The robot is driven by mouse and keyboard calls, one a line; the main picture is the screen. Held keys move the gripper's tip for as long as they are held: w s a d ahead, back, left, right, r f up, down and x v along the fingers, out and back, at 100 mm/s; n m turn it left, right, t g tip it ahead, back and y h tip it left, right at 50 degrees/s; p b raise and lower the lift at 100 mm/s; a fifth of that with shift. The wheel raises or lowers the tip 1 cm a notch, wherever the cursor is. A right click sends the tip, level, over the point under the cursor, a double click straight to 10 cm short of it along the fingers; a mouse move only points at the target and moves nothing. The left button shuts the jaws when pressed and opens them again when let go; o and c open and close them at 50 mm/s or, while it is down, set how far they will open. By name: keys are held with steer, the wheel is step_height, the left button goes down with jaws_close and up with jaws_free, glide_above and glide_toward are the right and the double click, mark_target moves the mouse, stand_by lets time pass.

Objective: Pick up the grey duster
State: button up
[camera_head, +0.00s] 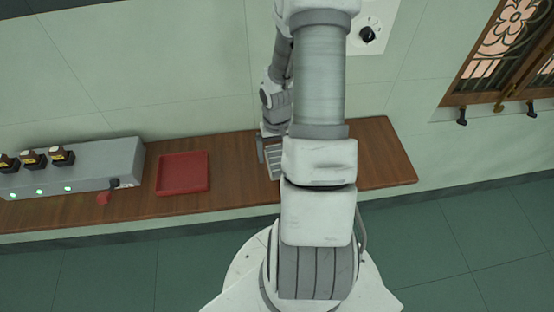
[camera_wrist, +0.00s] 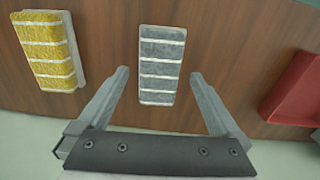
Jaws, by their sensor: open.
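The grey duster (camera_wrist: 161,65) has white stripes and lies on the wooden bench. In the wrist view it sits upper middle, between and beyond my gripper's (camera_wrist: 158,76) two spread fingers. I see a gap on each side, and the fingers do not close on it. In the head view part of the striped grey duster (camera_head: 274,163) shows at the left edge of my arm, which hides the rest. I cannot tell the gripper's height above the bench.
A yellow striped duster (camera_wrist: 48,50) lies left of the grey one in the wrist view. A red tray (camera_head: 183,173) is on the bench, also at the right of the wrist view (camera_wrist: 296,92). A grey instrument box (camera_head: 75,165) with bottles stands further left.

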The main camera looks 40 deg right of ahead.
mark_target(277, 157)
steer(key=shift+f, duration=1.3)
steer(key=c, duration=1.3)
steer(key=shift+c, duration=0.2)
step_height(277, 157, up, 10)
steer(key=shift+r, duration=0.1)
